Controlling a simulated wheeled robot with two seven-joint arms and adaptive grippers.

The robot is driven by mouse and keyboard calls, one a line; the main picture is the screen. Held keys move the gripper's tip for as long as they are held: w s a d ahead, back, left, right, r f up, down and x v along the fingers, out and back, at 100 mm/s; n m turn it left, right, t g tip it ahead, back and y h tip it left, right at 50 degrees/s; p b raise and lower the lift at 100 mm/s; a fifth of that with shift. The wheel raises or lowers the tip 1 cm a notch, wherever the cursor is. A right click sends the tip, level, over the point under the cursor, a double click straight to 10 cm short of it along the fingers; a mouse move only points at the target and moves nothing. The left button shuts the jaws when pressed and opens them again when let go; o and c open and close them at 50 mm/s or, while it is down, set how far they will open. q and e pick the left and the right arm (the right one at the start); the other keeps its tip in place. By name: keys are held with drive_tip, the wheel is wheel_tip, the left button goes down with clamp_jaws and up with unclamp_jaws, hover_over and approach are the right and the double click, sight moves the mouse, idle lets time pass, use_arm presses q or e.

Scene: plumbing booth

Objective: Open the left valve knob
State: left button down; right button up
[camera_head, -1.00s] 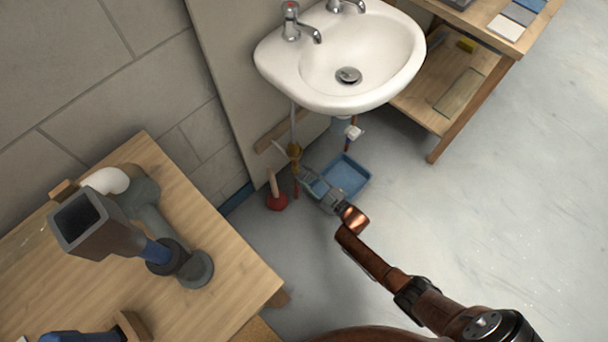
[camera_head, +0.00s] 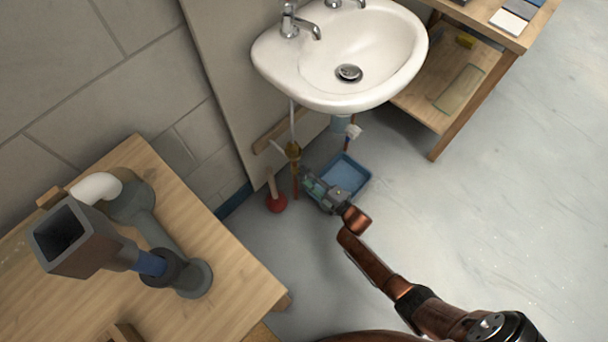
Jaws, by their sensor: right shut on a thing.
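The left valve (camera_head: 293,150) is a small brass fitting on the thin pipe under the left side of the white sink (camera_head: 278,72). My right gripper (camera_head: 306,175) reaches in from the lower right, below the sink, just beside and below this valve. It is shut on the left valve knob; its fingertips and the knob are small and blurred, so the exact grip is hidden. A paler right valve (camera_head: 352,131) shows under the sink farther right.
A blue tray (camera_head: 356,170) lies on the floor behind my right gripper. A red plunger (camera_head: 276,203) stands to its left. A wooden bench (camera_head: 235,280) with pipe pieces fills the lower left. A wooden shelf unit (camera_head: 470,115) stands right; the right floor is clear.

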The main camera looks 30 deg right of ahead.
drive_tip(key=shift+d, duration=0.1)
idle(0.4)
drive_tip(key=o, duration=1.2)
drive_tip(key=shift+c, duration=0.2)
drive_tip(key=shift+s, duration=0.1)
drive_tip(key=v, duration=1.2)
